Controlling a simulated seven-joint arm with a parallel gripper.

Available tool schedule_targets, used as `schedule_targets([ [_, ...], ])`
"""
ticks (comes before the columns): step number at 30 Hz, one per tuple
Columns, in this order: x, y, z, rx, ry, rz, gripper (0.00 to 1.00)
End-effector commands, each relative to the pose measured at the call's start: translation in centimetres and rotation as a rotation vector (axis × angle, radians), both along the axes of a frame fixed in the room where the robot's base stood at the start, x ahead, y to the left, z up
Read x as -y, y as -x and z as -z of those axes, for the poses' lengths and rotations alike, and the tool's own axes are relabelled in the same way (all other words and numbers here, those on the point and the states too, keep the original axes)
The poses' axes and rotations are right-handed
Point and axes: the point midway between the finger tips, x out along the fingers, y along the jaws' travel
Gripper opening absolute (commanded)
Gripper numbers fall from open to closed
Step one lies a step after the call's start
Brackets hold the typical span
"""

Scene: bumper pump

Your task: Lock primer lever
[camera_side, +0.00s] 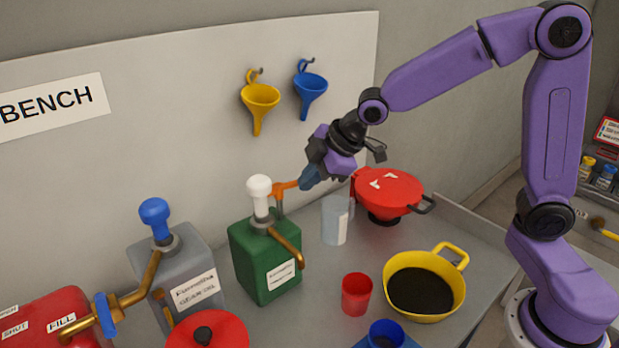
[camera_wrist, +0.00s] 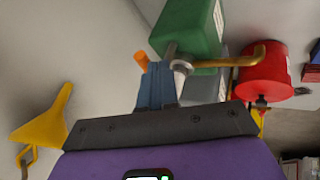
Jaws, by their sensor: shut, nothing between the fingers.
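The green pump canister (camera_side: 268,262) stands on the bench, with a white pump knob (camera_side: 259,187) and a brass spout (camera_side: 287,245). An orange lever (camera_side: 284,188) sticks out to the right of its neck; its orange end also shows in the wrist view (camera_wrist: 141,58). My gripper (camera_side: 306,182) has its blue fingers together, at the lever's outer end in the side view. In the wrist view the shut fingers (camera_wrist: 157,86) partly cover the lever beside the pump neck. I cannot tell whether they touch it. Nothing shows held.
A grey canister with a blue knob (camera_side: 154,217) stands left. A clear cup (camera_side: 336,220), a red funnel-shaped vessel (camera_side: 388,190), a red cup (camera_side: 356,294) and a yellow pan (camera_side: 425,285) stand to the right. Yellow (camera_side: 260,97) and blue (camera_side: 310,86) funnels hang behind.

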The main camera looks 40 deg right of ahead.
Motion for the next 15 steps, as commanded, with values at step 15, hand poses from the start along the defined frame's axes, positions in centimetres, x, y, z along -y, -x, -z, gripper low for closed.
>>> schedule_targets([
  [15,0.8,-2.0,0.1,0.001,-0.001,0.002,0.0],
])
